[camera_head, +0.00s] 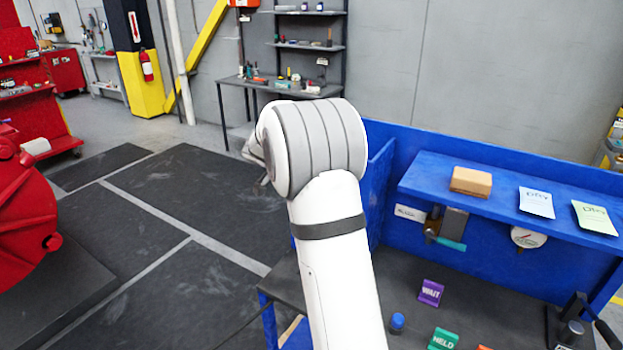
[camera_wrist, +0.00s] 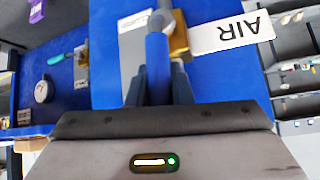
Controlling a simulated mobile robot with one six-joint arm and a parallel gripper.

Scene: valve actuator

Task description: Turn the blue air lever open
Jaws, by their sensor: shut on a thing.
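The blue air lever (camera_wrist: 157,62) stands upright in the wrist view, running from the brass valve (camera_wrist: 179,38) down between my fingers. My gripper (camera_wrist: 157,88) is shut on the lever, with a dark finger on either side of it. A white plate lettered AIR (camera_wrist: 226,32) appears upside down beside the valve. In the head view my white arm hides the lever and my fingers.
A second valve with a teal handle (camera_head: 452,244) and a round gauge (camera_head: 528,237) are on the blue bench panel. A tan block (camera_head: 471,181) and two cards lie on the shelf above.

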